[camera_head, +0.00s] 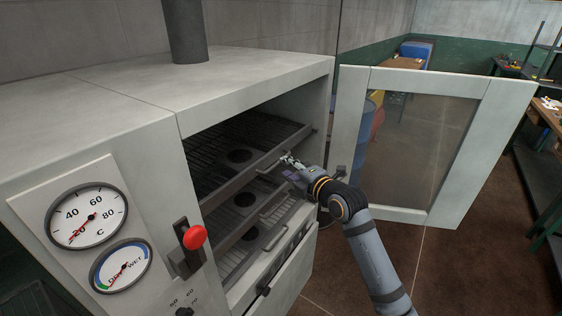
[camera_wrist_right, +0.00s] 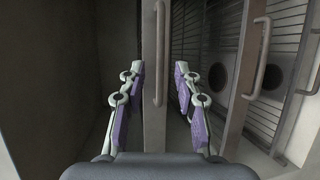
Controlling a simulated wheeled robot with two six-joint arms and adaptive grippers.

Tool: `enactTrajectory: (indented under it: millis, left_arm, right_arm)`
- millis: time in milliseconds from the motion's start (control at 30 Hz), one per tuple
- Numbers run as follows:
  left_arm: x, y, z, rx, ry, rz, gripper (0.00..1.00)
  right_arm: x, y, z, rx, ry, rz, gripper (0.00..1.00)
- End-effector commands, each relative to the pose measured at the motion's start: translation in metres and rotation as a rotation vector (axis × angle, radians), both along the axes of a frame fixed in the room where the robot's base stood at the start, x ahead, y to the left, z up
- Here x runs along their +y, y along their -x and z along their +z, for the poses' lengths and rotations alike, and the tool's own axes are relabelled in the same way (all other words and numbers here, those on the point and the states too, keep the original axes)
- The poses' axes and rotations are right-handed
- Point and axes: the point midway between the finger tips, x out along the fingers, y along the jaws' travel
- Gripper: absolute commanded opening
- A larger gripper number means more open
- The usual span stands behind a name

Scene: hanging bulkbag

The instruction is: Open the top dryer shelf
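The dryer (camera_head: 225,75) is a pale grey cabinet with its front open. Its top shelf (camera_head: 232,188) is a dark slatted tray with a grey front board and a bar handle (camera_head: 268,165). My right gripper (camera_head: 287,159) is at this handle, reaching in from the right. In the right wrist view the gripper (camera_wrist_right: 157,82) is open, with its purple-padded fingers on either side of the top shelf handle (camera_wrist_right: 160,50). The handle shows between or just beyond the fingertips; contact cannot be told. My left gripper is not in view.
The dryer's glazed door (camera_head: 455,195) stands wide open, just right of my right arm. Lower shelves (camera_head: 240,245) with similar handles sit below the top one. A panel with gauges (camera_head: 88,215) and a red-knobbed lever (camera_head: 194,238) is at the left.

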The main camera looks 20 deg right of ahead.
Motion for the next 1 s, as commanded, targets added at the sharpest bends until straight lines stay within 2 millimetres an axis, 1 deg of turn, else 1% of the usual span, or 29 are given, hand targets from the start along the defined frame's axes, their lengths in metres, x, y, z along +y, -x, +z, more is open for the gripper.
enactTrajectory:
  millis: [33,100,233,367,567,667,800,833,1000]
  left_arm:
    - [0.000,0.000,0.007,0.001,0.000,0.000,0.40]
    - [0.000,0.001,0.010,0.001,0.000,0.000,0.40]
    - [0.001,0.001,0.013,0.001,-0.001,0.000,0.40]
    - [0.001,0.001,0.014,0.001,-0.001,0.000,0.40]
    - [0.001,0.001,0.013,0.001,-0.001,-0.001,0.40]
    - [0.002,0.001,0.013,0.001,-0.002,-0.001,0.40]
    - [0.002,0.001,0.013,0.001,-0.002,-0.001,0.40]
    - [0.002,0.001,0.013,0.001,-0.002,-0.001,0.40]
    - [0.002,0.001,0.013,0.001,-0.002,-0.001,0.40]
  right_arm:
    - [0.003,-0.010,0.002,0.002,-0.006,-0.001,0.33]
    - [0.006,-0.022,0.000,0.001,-0.003,-0.001,0.33]
    - [0.009,-0.036,-0.005,0.000,-0.001,-0.001,0.33]
    - [0.011,-0.041,-0.008,0.000,0.002,-0.001,0.33]
    - [0.011,-0.042,-0.009,0.000,0.002,-0.001,0.33]
    - [0.011,-0.042,-0.008,0.000,0.002,-0.001,0.22]
    - [0.011,-0.041,-0.008,0.000,0.002,-0.001,0.03]
    - [0.011,-0.041,-0.008,0.000,0.002,-0.001,0.00]
    - [0.011,-0.041,-0.009,0.002,0.002,-0.001,0.00]
